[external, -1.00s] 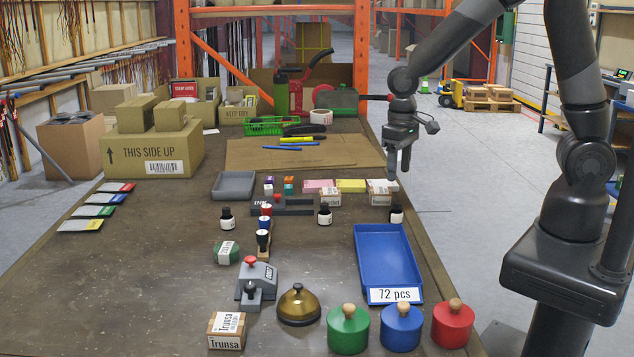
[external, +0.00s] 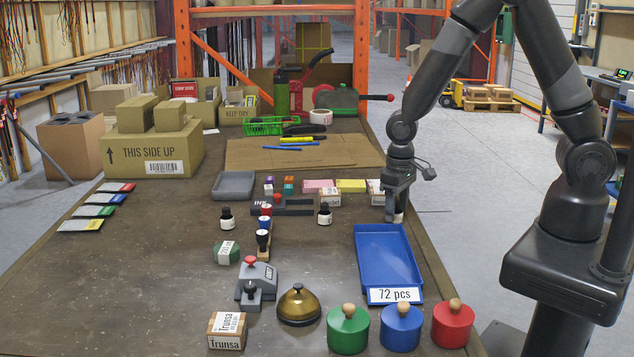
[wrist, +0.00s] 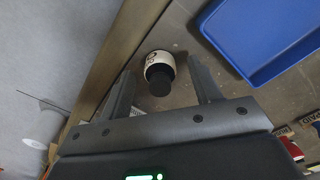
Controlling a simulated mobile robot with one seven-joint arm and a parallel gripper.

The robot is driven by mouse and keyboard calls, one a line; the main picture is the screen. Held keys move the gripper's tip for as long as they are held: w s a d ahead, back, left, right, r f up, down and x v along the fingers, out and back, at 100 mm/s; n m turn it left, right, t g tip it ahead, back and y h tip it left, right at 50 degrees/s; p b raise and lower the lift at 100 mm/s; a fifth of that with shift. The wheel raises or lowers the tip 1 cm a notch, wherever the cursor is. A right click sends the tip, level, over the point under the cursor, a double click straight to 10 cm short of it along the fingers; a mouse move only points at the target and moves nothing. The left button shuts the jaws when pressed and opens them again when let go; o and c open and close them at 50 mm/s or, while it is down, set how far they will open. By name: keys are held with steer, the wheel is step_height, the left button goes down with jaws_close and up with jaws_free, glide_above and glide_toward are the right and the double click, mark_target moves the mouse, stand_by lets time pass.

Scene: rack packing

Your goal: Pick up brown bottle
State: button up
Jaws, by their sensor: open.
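A small dark bottle with a white label (wrist: 158,62) and black cap stands upright near the table's right edge. In the wrist view it lies between the tips of my open gripper (wrist: 163,80), with gaps on both sides. In the external view my gripper (external: 394,208) is low over that spot and hides most of the bottle; a small part (external: 399,217) shows. Two similar dark bottles stand farther left, one in the middle (external: 325,215) and one at left (external: 227,218).
A blue tray (external: 385,258) is just in front of the bottle, also in the wrist view (wrist: 248,72). The table's right edge is near, with open floor beyond. The left front of the table is clear.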

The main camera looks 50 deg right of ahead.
steer(key=c, duration=1.1)
steer(key=shift+r, duration=0.1)
